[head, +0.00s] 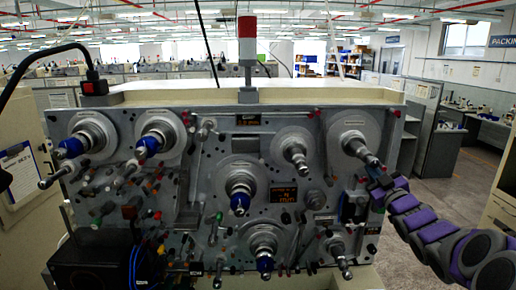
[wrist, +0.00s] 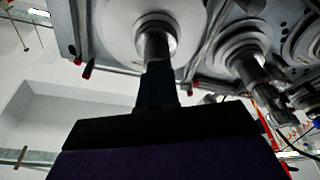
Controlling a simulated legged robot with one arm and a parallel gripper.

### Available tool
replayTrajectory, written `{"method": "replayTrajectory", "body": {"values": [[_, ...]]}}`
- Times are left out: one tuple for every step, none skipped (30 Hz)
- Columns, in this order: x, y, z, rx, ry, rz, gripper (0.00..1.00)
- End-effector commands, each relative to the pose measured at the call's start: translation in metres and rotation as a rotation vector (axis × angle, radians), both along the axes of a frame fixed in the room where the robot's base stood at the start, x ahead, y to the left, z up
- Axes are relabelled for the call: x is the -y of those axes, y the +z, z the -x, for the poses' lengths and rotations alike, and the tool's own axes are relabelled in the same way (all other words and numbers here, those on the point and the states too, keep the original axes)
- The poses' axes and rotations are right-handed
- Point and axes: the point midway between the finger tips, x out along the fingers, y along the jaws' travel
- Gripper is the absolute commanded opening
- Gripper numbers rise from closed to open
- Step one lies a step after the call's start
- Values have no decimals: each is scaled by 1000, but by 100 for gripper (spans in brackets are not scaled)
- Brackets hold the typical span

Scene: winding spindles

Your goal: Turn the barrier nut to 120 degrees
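The winding machine's grey panel (head: 215,135) carries several spindles with round discs. The upper right spindle (head: 357,147) has a bare metal nut and shaft pointing down and right; I take it as the barrier nut, though no label confirms this. My gripper (head: 376,177) is at the tip of that spindle, at the end of my purple and grey arm. In the wrist view the metal spindle (wrist: 154,45) runs straight into the dark fingers of my gripper (wrist: 156,85). The fingers overlap its end, but finger gap and contact are too dark to tell.
Other spindles (head: 294,152) stick out nearby, some with blue tips (head: 239,203). Another spindle (wrist: 250,65) stands right of my gripper in the wrist view. Small red-tipped pins (wrist: 88,70) edge the panel. The aisle floor (head: 445,170) at right is clear.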

Motion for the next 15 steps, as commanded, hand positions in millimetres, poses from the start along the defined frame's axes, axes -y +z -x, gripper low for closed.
{"method": "replayTrajectory", "body": {"values": [[-2, 1, 0, 5, 2, 2, 0], [-2, 1, 0, 5, 2, 2, 0], [-3, 1, 0, 5, 2, 2, 0], [-4, 1, 0, 5, 2, 2, 0], [-4, 1, 0, 5, 2, 2, 0], [-4, 2, 0, 5, 2, 2, 0], [-4, 1, 0, 5, 2, 2, 0], [-4, 1, 0, 5, 2, 2, 0], [-3, 0, 0, 5, 2, 2, 0], [-3, -1, 0, 5, 2, 2, 0], [-3, -2, 0, 5, 2, 2, 0], [-3, -3, 0, 5, 2, 2, 0], [-2, -5, 0, 5, 2, 2, 0], [-2, -6, 0, 4, 2, 2, 0], [-1, -7, 0, 3, 2, 2, 0]]}}
